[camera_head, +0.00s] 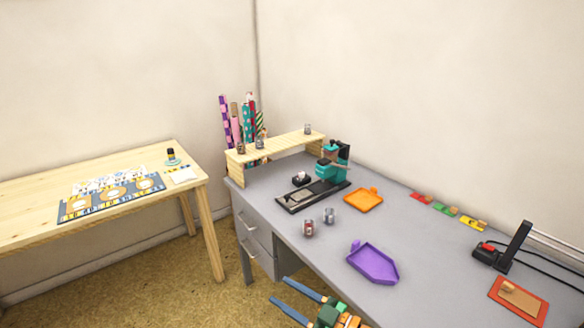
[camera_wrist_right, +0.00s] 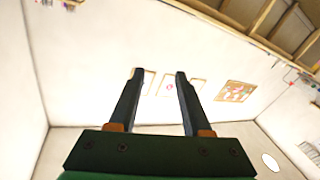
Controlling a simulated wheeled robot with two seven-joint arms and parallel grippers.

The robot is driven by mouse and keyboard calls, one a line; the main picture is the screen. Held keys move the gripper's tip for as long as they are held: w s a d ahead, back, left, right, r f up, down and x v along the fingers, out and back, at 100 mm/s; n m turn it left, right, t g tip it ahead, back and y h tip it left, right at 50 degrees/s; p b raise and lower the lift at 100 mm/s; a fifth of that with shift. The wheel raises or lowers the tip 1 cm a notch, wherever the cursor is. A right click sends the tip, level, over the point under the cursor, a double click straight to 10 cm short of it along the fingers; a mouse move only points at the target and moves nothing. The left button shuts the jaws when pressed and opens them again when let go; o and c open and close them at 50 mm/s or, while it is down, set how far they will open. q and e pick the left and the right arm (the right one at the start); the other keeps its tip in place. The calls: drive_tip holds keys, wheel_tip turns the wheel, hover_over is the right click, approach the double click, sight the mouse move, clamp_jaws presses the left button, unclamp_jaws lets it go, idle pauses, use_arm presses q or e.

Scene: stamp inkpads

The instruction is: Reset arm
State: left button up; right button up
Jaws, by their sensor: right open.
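My right gripper (camera_head: 279,290) comes in at the bottom of the head view, in front of the grey desk's near edge, over the floor. Its two blue fingers point left and stand apart with nothing between them. In the right wrist view the open fingers (camera_wrist_right: 159,72) point toward a pale wall with framed pictures, and the space between them is empty. My left gripper is in neither view.
The grey desk (camera_head: 400,300) holds a purple tray (camera_head: 373,263), an orange tray (camera_head: 363,200), small jars (camera_head: 308,228), a teal press (camera_head: 333,163) and a black stand (camera_head: 510,250). A wooden table (camera_head: 40,190) stands left. Floor between is clear.

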drive_tip(key=s+d+f+m+h, duration=0.3)
drive_tip(key=d+f+h, duration=0.1)
drive_tip(key=f, duration=0.4)
drive_tip(key=s+d+f+m+h+p, duration=0.1)
drive_tip(key=s+d+f+m+h, duration=0.3)
drive_tip(key=f, duration=0.3)
drive_tip(key=s+d+f+m+h, duration=0.25)
drive_tip(key=d+f, duration=0.25)
drive_tip(key=f, duration=0.3)
drive_tip(key=s+d+f+g+h, duration=0.1)
drive_tip(key=s+d+f+g, duration=0.1)
drive_tip(key=s, duration=0.7)
drive_tip(key=s+d+f+m+g+h, duration=0.1)
drive_tip(key=s+f+g, duration=0.3)
drive_tip(key=s, duration=0.6)
drive_tip(key=s+d+f+m+g+h, duration=0.1)
drive_tip(key=s+f, duration=0.4)
drive_tip(key=s, duration=0.5)
drive_tip(key=d+g+h, duration=0.1)
drive_tip(key=d+g, duration=0.1)
drive_tip(key=shift+s+d+f+h+p, duration=0.25)
drive_tip(key=shift+d+h+p, duration=0.1)
drive_tip(key=shift+d+p, duration=0.05)
drive_tip(key=shift+w, duration=0.1)
